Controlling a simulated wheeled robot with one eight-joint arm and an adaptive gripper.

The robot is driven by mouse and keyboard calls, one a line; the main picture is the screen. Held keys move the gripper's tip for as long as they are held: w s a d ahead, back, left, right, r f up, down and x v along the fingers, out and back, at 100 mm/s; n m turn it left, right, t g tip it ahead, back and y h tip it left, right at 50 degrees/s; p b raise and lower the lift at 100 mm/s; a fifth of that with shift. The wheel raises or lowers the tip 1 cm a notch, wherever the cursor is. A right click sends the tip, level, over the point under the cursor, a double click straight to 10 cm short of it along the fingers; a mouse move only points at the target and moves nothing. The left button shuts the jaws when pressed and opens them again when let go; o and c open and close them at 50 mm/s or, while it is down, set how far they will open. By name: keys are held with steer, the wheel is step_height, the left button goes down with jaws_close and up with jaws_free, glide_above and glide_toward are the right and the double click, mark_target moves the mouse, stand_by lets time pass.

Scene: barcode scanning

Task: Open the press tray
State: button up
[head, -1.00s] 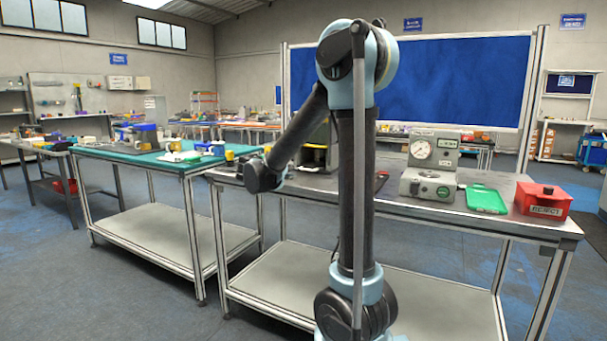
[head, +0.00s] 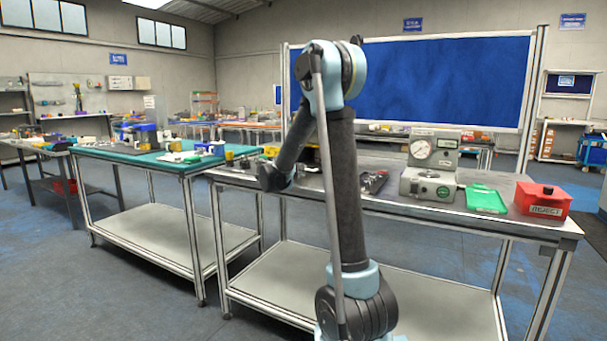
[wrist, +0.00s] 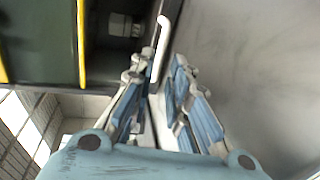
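The press is a dark machine with yellow edging (wrist: 40,45) at the upper left of the wrist view. In the head view only a sliver of it (head: 311,157) shows behind my arm. A pale bar-like handle (wrist: 161,42) stands out beside the dark press. My gripper (wrist: 163,62) has blue-padded fingers that are apart, with the handle's near end in line with the gap between them. I cannot tell whether a finger touches it. The tray itself is not clearly visible.
The metal bench (head: 400,198) carries a grey gauge device (head: 431,165), a green tray (head: 486,199) and a red reject box (head: 542,200) to the right. A green-topped bench (head: 150,157) stands at left. Bare grey surface (wrist: 255,75) lies right of my fingers.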

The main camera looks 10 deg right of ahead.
steer(key=shift+x, duration=2.5)
steer(key=shift+c, duration=0.5)
jaws_close()
